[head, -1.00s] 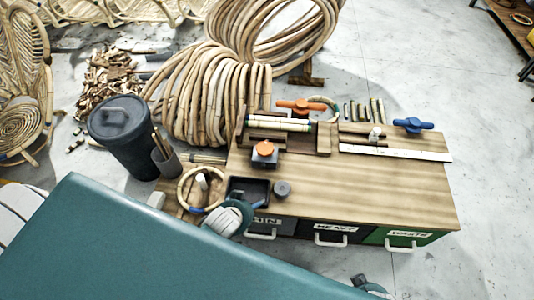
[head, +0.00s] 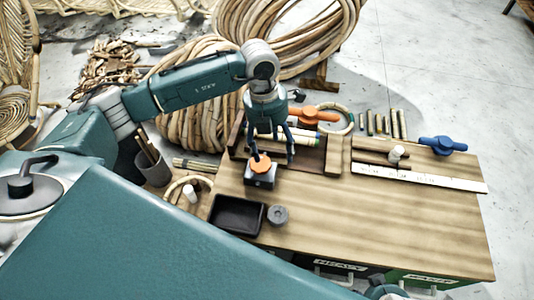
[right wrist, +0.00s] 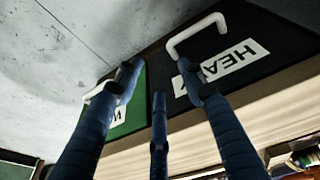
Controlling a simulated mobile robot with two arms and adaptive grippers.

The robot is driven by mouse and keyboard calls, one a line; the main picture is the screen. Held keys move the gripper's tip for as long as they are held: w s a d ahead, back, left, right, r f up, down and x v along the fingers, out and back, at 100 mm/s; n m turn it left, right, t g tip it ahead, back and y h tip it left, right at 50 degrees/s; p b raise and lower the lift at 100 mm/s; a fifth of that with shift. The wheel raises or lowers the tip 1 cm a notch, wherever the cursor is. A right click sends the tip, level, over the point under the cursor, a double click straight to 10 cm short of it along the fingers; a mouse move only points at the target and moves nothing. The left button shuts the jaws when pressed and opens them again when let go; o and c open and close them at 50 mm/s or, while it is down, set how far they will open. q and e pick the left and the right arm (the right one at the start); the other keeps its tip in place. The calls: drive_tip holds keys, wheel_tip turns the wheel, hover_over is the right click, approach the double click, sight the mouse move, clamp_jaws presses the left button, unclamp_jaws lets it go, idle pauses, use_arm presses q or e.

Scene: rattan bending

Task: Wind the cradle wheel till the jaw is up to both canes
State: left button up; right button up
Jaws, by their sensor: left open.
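The wooden cradle (head: 333,160) sits at the back of the bench, with pale, green-banded canes (head: 303,138) lying in it. An orange winged handle (head: 314,114) is behind the canes. An orange knob (head: 261,164) tops a small grey block in front of the cradle; I cannot tell which orange part is the wheel. My left gripper (head: 272,157) is open and points down over the cradle's left part, its fingers beside the orange knob and hiding some of the canes. The jaw's gap to the canes is unclear. My right gripper (right wrist: 157,78) is open and empty by the bench's drawer fronts.
A blue winged handle (head: 442,145), a white peg (head: 396,153) and a ruler strip (head: 420,178) are at the bench's right. A black tray (head: 237,215) and grey round piece (head: 278,215) are at the front left. The bench top's middle (head: 360,220) is clear.

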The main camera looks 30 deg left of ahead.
use_arm(q)
drive_tip(key=y, duration=0.2)
approach(262, 162)
wheel_tip(262, 162, down, 8)
drive_tip(key=shift+s+a+r+b, duration=0.15)
drive_tip(key=shift+a+r+b, duration=0.05)
drive_tip(key=shift+b, duration=0.7)
drive_tip(key=shift+f, duration=0.45)
use_arm(e)
drive_tip(key=w+v, duration=0.1)
drive_tip(key=v, duration=0.5)
drive_tip(key=shift+w+r, duration=0.2)
drive_tip(key=shift+w, duration=0.25)
use_arm(q)
drive_tip(key=c, duration=1.1)
